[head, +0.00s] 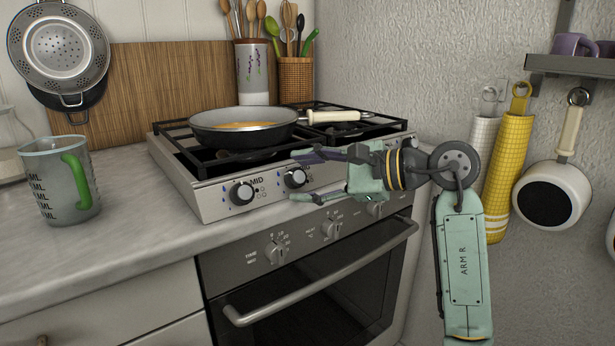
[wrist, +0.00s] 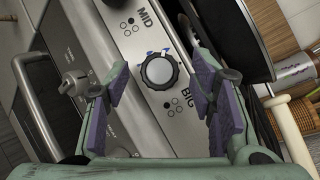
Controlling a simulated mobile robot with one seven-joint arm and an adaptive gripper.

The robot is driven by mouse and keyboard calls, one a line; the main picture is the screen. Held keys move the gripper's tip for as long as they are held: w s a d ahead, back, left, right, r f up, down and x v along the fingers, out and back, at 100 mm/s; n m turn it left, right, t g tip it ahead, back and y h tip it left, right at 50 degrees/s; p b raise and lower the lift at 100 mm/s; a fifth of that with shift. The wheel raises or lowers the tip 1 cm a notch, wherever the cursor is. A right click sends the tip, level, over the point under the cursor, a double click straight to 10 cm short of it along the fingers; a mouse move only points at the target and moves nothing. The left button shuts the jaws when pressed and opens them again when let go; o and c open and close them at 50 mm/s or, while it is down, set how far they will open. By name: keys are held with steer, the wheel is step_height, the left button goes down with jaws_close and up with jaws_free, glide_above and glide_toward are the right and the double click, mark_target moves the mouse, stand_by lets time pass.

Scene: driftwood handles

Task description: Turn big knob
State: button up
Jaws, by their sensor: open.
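The big knob (head: 295,177) is a round stove knob with a dark rim and pale face on the front panel. In the wrist view this knob (wrist: 159,71) sits between the finger pads, with the label BIG beside it. My gripper (head: 299,176) comes from the right, its fingers spread above and below the knob. In the wrist view my gripper (wrist: 160,84) is open, with one finger on each side of the knob. I see no clear contact, and the exact gap in depth is hard to tell.
The MID knob (head: 242,193) is just left on the same panel. A frying pan (head: 244,125) stands on the stove, its handle pointing right. Oven knobs (head: 277,251) and the oven handle (head: 320,274) lie below. A measuring cup (head: 62,180) stands on the counter at left.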

steer(key=v, duration=1.2)
